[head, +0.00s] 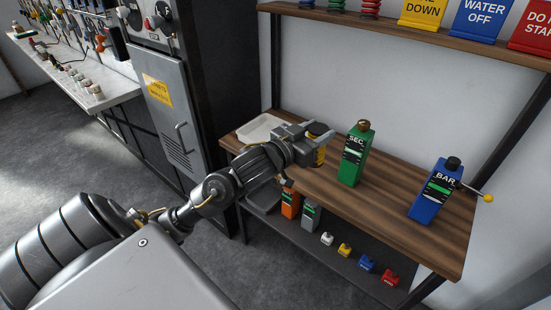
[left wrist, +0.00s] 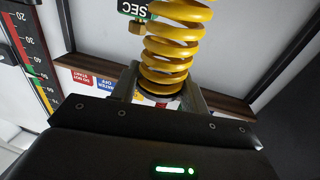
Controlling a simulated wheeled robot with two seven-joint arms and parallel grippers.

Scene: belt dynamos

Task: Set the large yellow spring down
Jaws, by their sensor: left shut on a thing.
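The large yellow spring (head: 320,155) is between the fingers of my left gripper (head: 315,135), over the left part of the wooden shelf. My left gripper is shut on it. In the left wrist view the spring's yellow coils (left wrist: 178,45) stand out clearly between the two fingers, with a dark end piece low between them. In the head view the fingers hide much of the spring, and I cannot tell whether its lower end touches the shelf. My right gripper is not in view.
A pale tray (head: 258,131) lies left of the gripper. A green SEC device (head: 355,160) stands close on the right, a blue BAR device (head: 432,195) with a yellow-knobbed lever farther right. Bare wood (head: 385,180) lies between them. Small colored items sit on the lower shelf.

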